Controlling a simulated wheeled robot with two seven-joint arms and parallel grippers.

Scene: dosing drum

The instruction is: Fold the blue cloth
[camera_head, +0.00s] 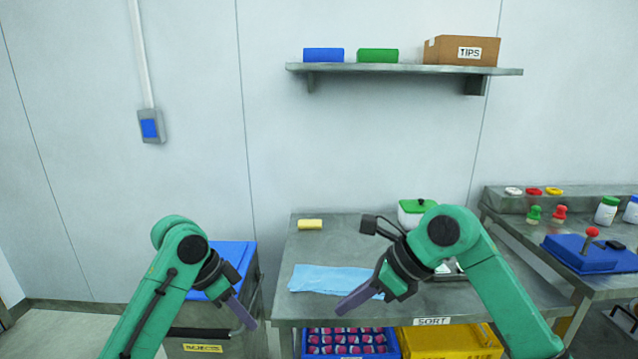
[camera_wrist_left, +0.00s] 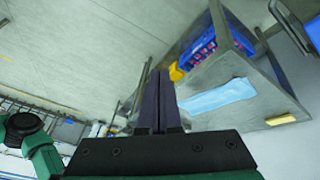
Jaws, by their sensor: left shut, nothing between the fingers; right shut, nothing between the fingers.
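The blue cloth (camera_head: 330,279) lies flat on the grey table as a light blue strip, long from left to right. My right forearm and gripper hide its right end in the head view. It also shows as a pale strip in the left wrist view (camera_wrist_left: 217,96). My right gripper (camera_head: 340,310) is shut and empty, in front of the cloth's right part; I cannot tell whether it touches it. My left gripper (camera_head: 250,324) is shut and empty, left of the table and apart from the cloth. Its closed fingers show in the left wrist view (camera_wrist_left: 159,75).
A yellow sponge-like block (camera_head: 310,224) lies behind the cloth. A white tub with green lid (camera_head: 412,212) stands at the back right. A blue-lidded bin (camera_head: 232,256) is left of the table. Blue (camera_head: 300,346) and yellow (camera_head: 450,343) crates sit below.

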